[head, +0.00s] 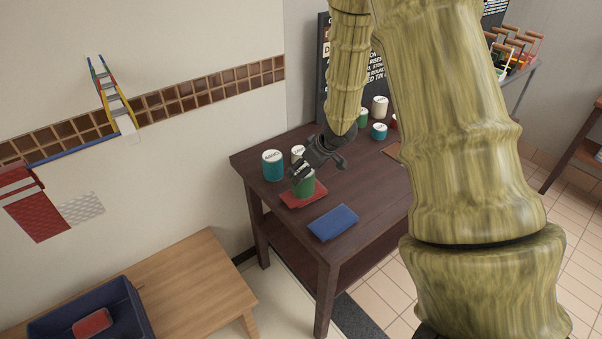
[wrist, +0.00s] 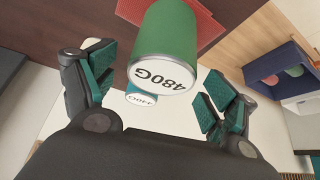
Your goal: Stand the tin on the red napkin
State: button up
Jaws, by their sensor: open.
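A green tin (head: 304,185) with a white lid stands upright on the red napkin (head: 318,194), near the left end of the dark table. In the wrist view the green tin (wrist: 180,30) shows its lid marked 480G, with the red napkin (wrist: 207,22) behind its base. My gripper (head: 320,165) is beside and above the tin, and one finger partly hides its top. In the wrist view my gripper (wrist: 155,90) is open, with its fingers apart and the tin's lid just beyond them. I see no finger pressed on the tin.
A teal tin (head: 272,168) and a smaller white-lidded tin (head: 297,153) stand close behind on the left. A blue napkin (head: 333,222) lies in front. Several other tins (head: 379,131) stand farther back. My own arm hides the table's right part.

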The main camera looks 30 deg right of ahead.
jog(key=p+v, duration=0.1)
jog(key=v, duration=0.6)
jog(key=shift+s+r, duration=0.15)
jog(key=shift+r, duration=0.05)
jog(key=shift+d, duration=0.15)
